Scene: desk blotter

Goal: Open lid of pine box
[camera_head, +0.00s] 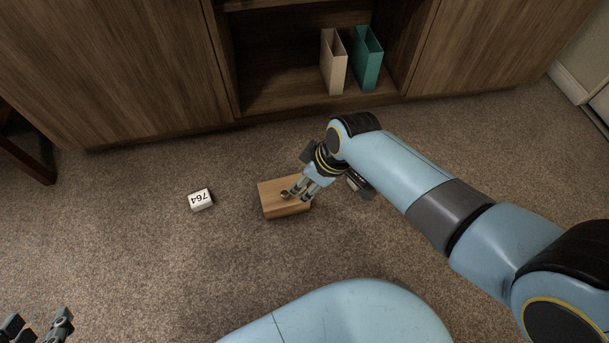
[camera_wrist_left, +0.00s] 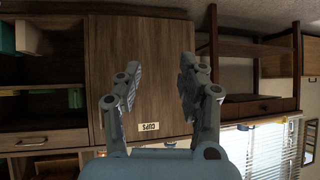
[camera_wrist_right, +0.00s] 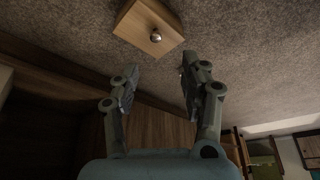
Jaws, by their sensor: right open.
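The pine box (camera_head: 270,206) sits on the carpet in the middle of the head view, and its lid looks closed. It also shows at the top of the right wrist view (camera_wrist_right: 135,22), with a round metal knob (camera_wrist_right: 156,36) on the face toward me. My right gripper (camera_head: 293,196) is open and overlaps the box in the head view, hiding part of its top. In the right wrist view the box lies beyond the fingertips, with nothing between them. My left gripper (camera_head: 40,326) is at the lower left corner, away from the box; its fingers (camera_wrist_left: 158,72) are open and empty.
A white block marked 764 (camera_head: 200,199) lies on the carpet left of the box. Behind stands a wooden cabinet (camera_head: 110,70) with a beige file holder (camera_head: 334,62) and a teal one (camera_head: 368,58). The carpet around the box is mostly clear.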

